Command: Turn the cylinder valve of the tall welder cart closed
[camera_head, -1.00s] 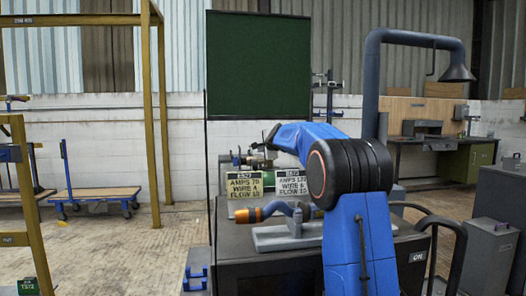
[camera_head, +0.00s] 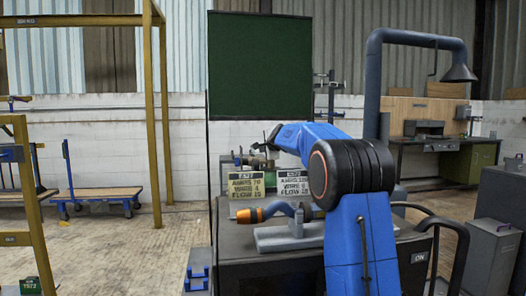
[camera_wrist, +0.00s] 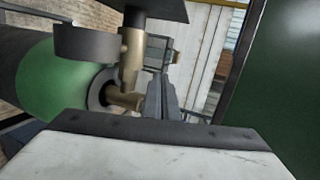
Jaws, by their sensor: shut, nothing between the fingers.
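In the wrist view, a green-shouldered gas cylinder (camera_wrist: 52,90) lies across the left side of the picture. Its brass valve (camera_wrist: 131,62) sticks out of a dark collar, and a dark flat part (camera_wrist: 155,10), perhaps the handwheel, sits at its top. My gripper (camera_wrist: 158,84) is shut and empty, its grey fingers just right of the brass valve in the picture; I cannot tell whether they touch. In the head view, my blue arm reaches forward over a dark cart (camera_head: 285,276), and brassy fittings (camera_head: 254,161) show near its end.
A dark green screen (camera_head: 260,66) hangs behind. A fume-hood pipe (camera_head: 372,85) rises at right. Open floor (camera_head: 120,240) lies left.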

